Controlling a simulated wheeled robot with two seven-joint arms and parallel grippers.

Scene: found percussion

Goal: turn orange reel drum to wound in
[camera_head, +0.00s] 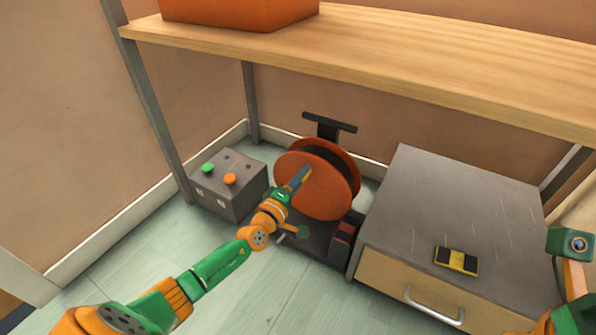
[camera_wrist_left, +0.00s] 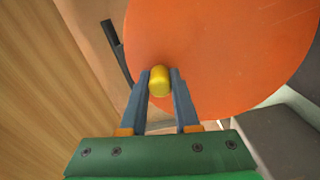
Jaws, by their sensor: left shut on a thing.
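The orange reel drum (camera_head: 325,190) stands upright on a dark base on the floor under the shelf. Its round orange face also fills much of the left wrist view (camera_wrist_left: 225,45). A yellow crank knob (camera_wrist_left: 159,81) sticks out from that face. My left gripper (camera_head: 303,176) reaches the drum's face, and in the left wrist view its two fingers (camera_wrist_left: 160,88) are shut on the knob from both sides. In the head view the fingers hide the knob. Parts of my right arm show at the right edge, but no right fingers are seen.
A grey box (camera_head: 228,195) with a green and an orange button stands left of the reel. A grey-topped drawer cabinet (camera_head: 450,205) stands close on the right, with a yellow-and-black block (camera_head: 457,261) on top. The wooden shelf (camera_head: 400,65) with an orange bin (camera_head: 240,10) hangs above.

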